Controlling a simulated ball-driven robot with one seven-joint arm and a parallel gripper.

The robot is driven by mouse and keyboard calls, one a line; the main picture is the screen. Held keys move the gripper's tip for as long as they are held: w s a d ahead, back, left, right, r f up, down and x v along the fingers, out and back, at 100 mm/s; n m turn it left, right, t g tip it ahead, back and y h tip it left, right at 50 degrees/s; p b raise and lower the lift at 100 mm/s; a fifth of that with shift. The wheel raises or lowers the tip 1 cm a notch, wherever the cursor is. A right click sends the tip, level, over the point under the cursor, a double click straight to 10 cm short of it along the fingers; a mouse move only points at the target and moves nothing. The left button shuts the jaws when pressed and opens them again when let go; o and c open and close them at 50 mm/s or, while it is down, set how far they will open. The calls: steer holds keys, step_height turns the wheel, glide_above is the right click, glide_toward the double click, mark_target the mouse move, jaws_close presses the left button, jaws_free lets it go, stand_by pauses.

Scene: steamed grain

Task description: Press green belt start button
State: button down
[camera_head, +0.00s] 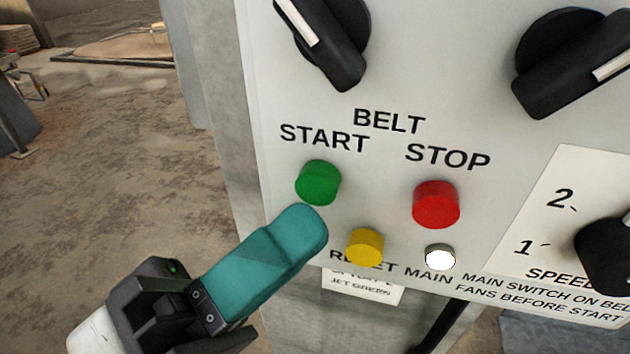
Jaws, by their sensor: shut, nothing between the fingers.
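The green start button (318,183) sits on a pale control panel (390,90) under the words BELT START. My gripper (301,232) has teal fingers, shut together with nothing between them. Its tip is just below the green button in the picture and left of the yellow button. I cannot tell whether the tip touches the panel; the green button shows whole and uncovered.
A red stop button (436,204) is to the right. A yellow button (365,246) and a white one (440,257) sit below. Black knobs (330,45) are above and a speed knob (608,255) is at right. Open concrete floor (110,200) lies left.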

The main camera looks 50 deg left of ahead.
steer(key=s+d, duration=0.1)
steer(key=s, duration=0.1)
steer(key=s+d, duration=0.1)
steer(key=s, duration=0.1)
steer(key=shift+d, duration=0.2)
steer(key=shift+s, duration=0.1)
stand_by(0.9)
